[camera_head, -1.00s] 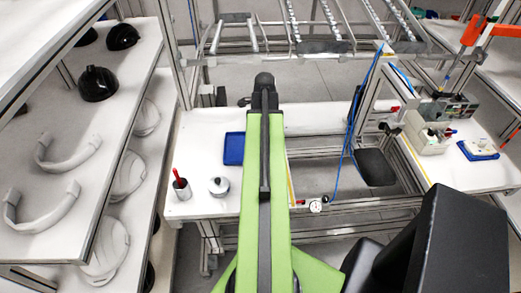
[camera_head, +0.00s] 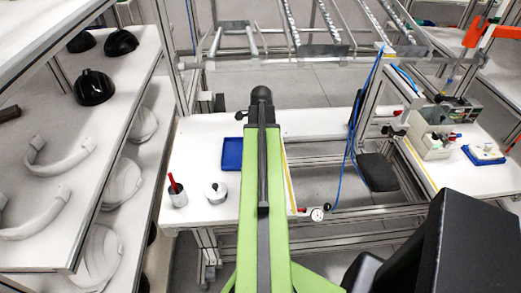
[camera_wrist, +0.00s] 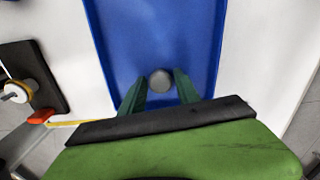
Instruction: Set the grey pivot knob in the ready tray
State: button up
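My gripper (camera_wrist: 159,92) shows its two green fingers in the wrist view. The small round grey pivot knob (camera_wrist: 160,79) sits between the fingertips, and the fingers appear closed against its sides. Behind it is the flat floor of the blue tray (camera_wrist: 205,28); the knob's height above that floor is hard to judge. In the head view the blue tray (camera_head: 230,165) lies on the white bench, its right side cut off by my green arm. My gripper and the knob are hidden there behind the arm.
On the bench left of my arm stand a grey cup with a red-handled tool (camera_head: 177,193) and a round metal part (camera_head: 215,192). A dial gauge (camera_head: 317,214) is at the bench's right edge. Shelves with helmet shells (camera_head: 94,87) stand at left.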

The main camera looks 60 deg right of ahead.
jog(key=shift+o, duration=0.9)
jog(key=shift+r, duration=0.1)
notch_tip(320, 180, up, 12)
jog(key=p, duration=1.2)
